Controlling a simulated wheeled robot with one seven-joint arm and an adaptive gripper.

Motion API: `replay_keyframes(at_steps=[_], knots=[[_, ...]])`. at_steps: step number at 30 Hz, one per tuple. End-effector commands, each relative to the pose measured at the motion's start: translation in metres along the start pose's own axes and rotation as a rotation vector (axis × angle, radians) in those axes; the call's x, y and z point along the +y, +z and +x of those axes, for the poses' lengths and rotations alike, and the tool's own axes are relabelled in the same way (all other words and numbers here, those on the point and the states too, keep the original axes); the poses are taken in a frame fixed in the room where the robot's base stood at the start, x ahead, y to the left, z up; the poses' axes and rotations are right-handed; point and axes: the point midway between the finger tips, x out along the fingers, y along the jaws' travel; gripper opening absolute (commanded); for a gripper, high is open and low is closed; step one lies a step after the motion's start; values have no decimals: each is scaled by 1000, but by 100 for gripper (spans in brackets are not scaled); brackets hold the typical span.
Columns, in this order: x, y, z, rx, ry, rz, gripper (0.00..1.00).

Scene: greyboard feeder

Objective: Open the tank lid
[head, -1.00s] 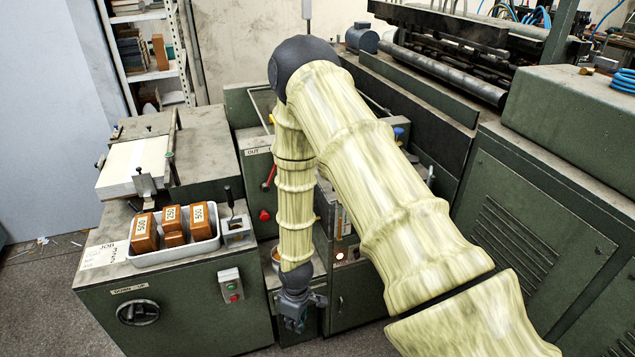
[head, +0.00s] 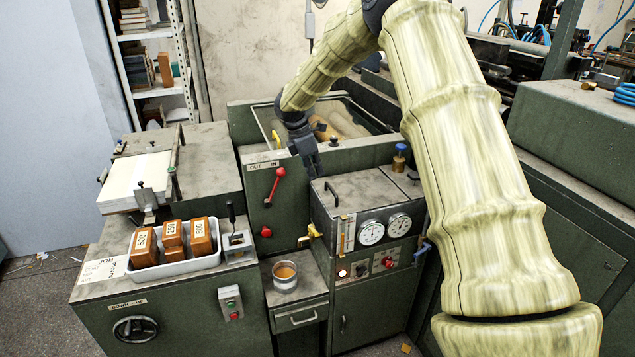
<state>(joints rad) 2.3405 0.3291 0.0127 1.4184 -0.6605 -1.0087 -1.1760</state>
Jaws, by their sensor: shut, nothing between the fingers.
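The tank (head: 375,262) is a green cabinet in the middle of the head view, with two round gauges on its front. Its lid (head: 355,188) is a flat grey plate lying level on top, shut, with a thin dark bar handle (head: 331,192) near its left side. My gripper (head: 312,170) is shut and empty, pointing down just behind the handle as pictured, and looks apart from it. I cannot tell its exact height over the lid.
A red lever (head: 274,187) is on the panel at left. A metal cup (head: 285,277) stands on the low shelf. A glass-topped trough lies behind my gripper.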

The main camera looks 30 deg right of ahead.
Motion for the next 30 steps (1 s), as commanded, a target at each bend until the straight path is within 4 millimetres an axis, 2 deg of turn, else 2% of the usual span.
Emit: replay_keyframes(at_steps=[12, 16, 21, 30], knots=[[-2, -1, 63, 2, -3, 1, 0], [-1, -1, 78, 3, -1, 2, 0], [-1, -1, 89, 3, -1, 2, 0], [-1, -1, 92, 3, 0, 2, 0]])
